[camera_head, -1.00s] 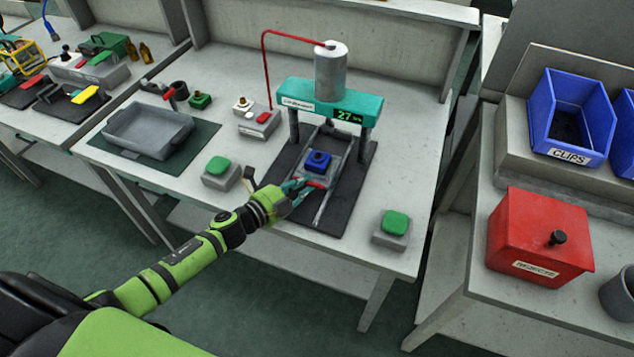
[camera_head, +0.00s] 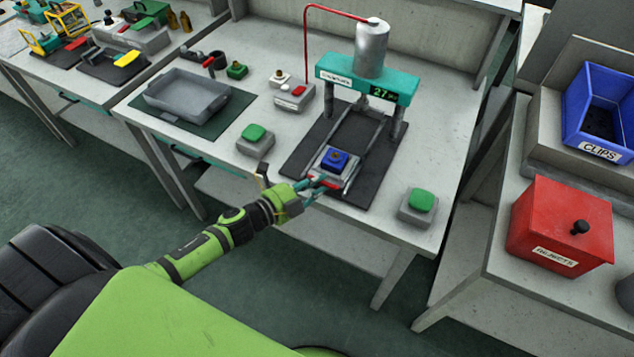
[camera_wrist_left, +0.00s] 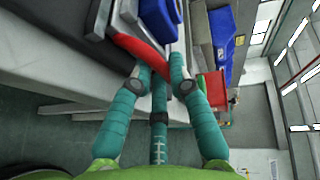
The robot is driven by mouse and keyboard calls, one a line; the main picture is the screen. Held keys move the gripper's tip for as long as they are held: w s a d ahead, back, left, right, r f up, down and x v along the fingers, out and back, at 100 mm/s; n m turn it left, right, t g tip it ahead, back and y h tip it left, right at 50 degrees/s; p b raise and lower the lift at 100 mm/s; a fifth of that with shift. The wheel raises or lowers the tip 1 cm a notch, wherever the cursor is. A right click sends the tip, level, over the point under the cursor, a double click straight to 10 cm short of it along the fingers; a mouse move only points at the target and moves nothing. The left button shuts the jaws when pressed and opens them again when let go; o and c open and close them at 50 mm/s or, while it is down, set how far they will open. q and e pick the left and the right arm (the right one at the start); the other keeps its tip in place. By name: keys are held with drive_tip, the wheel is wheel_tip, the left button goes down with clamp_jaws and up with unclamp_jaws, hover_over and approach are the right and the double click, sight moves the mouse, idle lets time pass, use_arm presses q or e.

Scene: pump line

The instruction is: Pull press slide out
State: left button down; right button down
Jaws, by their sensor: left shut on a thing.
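The press (camera_head: 368,85) stands on the middle table, with a teal crossbar, a grey cylinder and a display reading 27. Its slide (camera_head: 331,173) is on two rails at the front of the black base mat, clear of the crossbar. A blue part (camera_head: 335,160) with a brass-coloured top sits on the slide. My left gripper (camera_head: 321,183) is shut on the slide's red handle (camera_head: 330,182); the red handle also shows between the fingers in the left wrist view (camera_wrist_left: 140,50). My right gripper is in neither view.
Green-topped button boxes stand left (camera_head: 255,140) and right (camera_head: 418,205) of the press. A grey tray (camera_head: 187,97) lies on a dark mat to the left. A red rejects box (camera_head: 560,225) and blue clips bin (camera_head: 597,110) stand on the right bench.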

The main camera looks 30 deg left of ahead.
use_arm(q)
drive_tip(key=c, duration=1.4)
unclamp_jaws()
drive_tip(key=shift+s+f, duration=0.15)
drive_tip(key=shift+s+a+r, duration=0.1)
drive_tip(key=shift+s+r, duration=0.1)
drive_tip(key=v, duration=1.2)
drive_tip(key=s+a+f+n+g+y, duration=0.2)
drive_tip(key=s+a+f+n+y, duration=0.3)
drive_tip(key=f, duration=0.6)
drive_tip(key=s+a+f+n+g+y, duration=0.15)
drive_tip(key=f+n, duration=0.45)
drive_tip(key=f, duration=0.6)
drive_tip(key=s+d+f+n+g, duration=0.3)
drive_tip(key=s+f, duration=0.2)
drive_tip(key=s, duration=0.3)
drive_tip(key=s+d+f+n+g, duration=0.2)
drive_tip(key=s+d+f+g, duration=0.1)
drive_tip(key=s+f, duration=0.3)
drive_tip(key=s+d+f+n+g, duration=0.3)
drive_tip(key=s+d+f+g, duration=0.1)
drive_tip(key=s, duration=0.6)
drive_tip(key=shift+d+f+n, duration=0.15)
drive_tip(key=shift+d+f, duration=0.1)
drive_tip(key=shift+f, duration=0.25)
drive_tip(key=shift+d+f+n, duration=0.15)
drive_tip(key=shift+d+f, duration=0.1)
drive_tip(key=shift+f, duration=0.2)
